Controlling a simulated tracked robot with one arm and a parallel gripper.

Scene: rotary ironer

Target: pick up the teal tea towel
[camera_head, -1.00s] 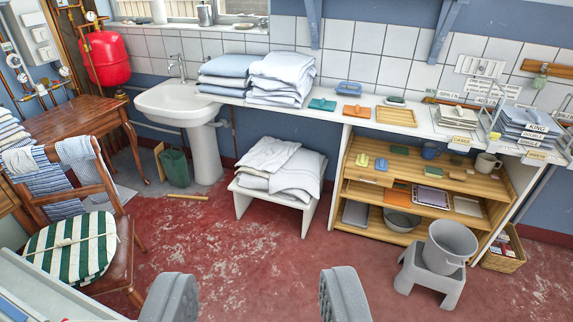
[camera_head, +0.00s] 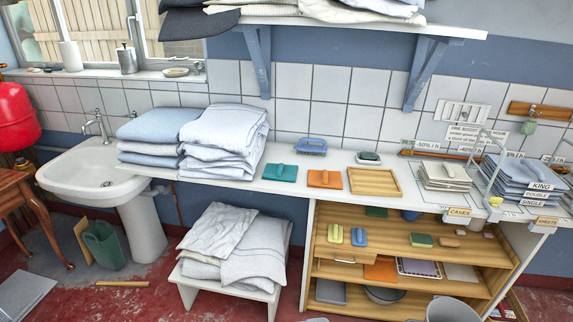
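A small flat teal cloth (camera_head: 280,172), which appears to be the tea towel, lies on the white counter (camera_head: 350,160) with a raised ridge on top. It sits right of the tall stack of folded white linen (camera_head: 222,140) and left of a similar orange piece (camera_head: 325,179). Bare counter shows around it. My gripper is not in view, so its opening and contents are hidden.
A blue brush-like item (camera_head: 311,147) stands behind, and a wooden tray (camera_head: 375,181) lies to the right. A wall shelf (camera_head: 350,24) with brackets overhangs the counter. A low stool (camera_head: 200,292) with linen and wooden shelving (camera_head: 335,252) stand below.

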